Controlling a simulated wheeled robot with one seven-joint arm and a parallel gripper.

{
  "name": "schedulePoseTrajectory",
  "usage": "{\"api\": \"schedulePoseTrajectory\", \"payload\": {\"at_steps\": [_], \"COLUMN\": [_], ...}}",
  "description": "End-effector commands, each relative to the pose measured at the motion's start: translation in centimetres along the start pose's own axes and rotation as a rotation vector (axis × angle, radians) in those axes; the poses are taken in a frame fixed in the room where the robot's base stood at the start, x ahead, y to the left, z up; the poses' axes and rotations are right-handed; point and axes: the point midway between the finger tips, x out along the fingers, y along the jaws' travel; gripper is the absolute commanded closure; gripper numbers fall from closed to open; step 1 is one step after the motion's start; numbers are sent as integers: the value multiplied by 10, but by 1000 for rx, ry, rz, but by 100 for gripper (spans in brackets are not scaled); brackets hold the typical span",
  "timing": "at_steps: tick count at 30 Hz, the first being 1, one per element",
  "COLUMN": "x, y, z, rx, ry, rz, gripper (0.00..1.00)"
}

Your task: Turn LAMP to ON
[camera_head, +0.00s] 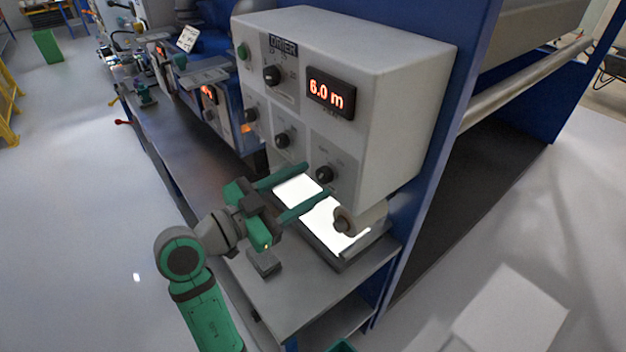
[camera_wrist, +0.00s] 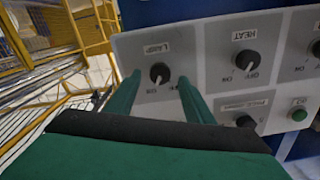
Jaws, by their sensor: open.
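The LAMP knob (camera_head: 324,174) is a round black knob at the lower right of the grey panel. In the wrist view my gripper (camera_wrist: 160,78) has one finger on each side of the knob; contact is not visible.
A HEAT knob (camera_wrist: 246,60) is beside it in the wrist view. A bright white light panel (camera_head: 310,202) lies below the fingers, with a roller (camera_head: 360,217) at its right. The grey machine box (camera_head: 390,110) shows a red 6.0 m display (camera_head: 331,94).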

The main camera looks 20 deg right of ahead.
Motion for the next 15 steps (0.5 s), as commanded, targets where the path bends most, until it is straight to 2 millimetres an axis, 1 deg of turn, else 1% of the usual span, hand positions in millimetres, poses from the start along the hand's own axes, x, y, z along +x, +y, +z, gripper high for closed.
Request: {"api": "schedulePoseTrajectory", "payload": {"at_steps": [1, 3, 9, 15], "x": [-10, -25, -60, -82], "y": [-1, -1, 0, 0], "z": [0, 0, 0, 0], "rx": [0, 0, 1, 0], "ry": [0, -1, 0, -1], "rz": [-4, -5, -3, -2], "gripper": [52, 52, 52, 52]}}
